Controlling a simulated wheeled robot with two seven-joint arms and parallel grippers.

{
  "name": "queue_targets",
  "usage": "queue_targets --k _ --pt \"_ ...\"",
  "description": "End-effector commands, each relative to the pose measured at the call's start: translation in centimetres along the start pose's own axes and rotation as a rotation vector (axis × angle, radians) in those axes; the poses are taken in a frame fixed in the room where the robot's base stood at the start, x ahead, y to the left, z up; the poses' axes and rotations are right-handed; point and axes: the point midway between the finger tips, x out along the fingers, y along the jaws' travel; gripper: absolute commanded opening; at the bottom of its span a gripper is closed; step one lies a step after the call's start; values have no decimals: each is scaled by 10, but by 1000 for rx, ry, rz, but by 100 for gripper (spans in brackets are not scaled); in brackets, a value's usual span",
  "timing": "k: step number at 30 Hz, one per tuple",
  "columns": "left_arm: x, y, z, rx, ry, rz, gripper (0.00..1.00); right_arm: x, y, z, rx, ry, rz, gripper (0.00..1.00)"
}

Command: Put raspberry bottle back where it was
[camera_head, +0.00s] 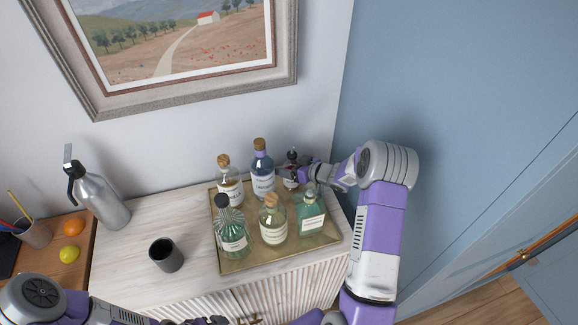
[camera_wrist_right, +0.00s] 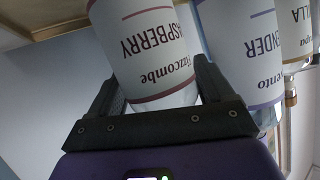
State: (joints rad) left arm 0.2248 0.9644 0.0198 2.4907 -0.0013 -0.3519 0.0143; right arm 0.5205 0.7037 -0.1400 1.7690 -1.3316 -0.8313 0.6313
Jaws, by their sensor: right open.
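The raspberry bottle (camera_head: 290,183) stands upright at the back right of the gold tray (camera_head: 232,268), with a dark top and a pale label. In the right wrist view its label (camera_wrist_right: 150,50) reads upside down. My right gripper (camera_head: 303,174) is open, with one finger on each side of the bottle; I cannot tell whether they touch it. The lavender bottle (camera_head: 263,170) stands just left of it, and its label (camera_wrist_right: 238,45) is close beside a finger. My left gripper (camera_head: 212,321) shows only partly at the bottom edge, and its jaws are unclear.
The tray also holds a vanilla bottle (camera_head: 229,188), a ribbed green bottle (camera_head: 232,238), a clear round bottle (camera_head: 272,226) and a teal bottle (camera_head: 311,217). A dark cup (camera_head: 166,256) and a grey metal siphon (camera_head: 100,202) stand left. The blue wall is close on the right.

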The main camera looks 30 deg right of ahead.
Motion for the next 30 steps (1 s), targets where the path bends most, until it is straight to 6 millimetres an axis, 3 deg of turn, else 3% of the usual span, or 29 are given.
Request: queue_targets --k 4,16,30 --pt "-2 1 0 0 0 0 100 -9 0 -3 1 -1 2 81" --pt "-5 2 0 0 0 0 100 -70 0 -3 0 -1 2 81" --pt "-6 2 0 0 0 0 100 -76 0 -3 -1 -1 0 81"
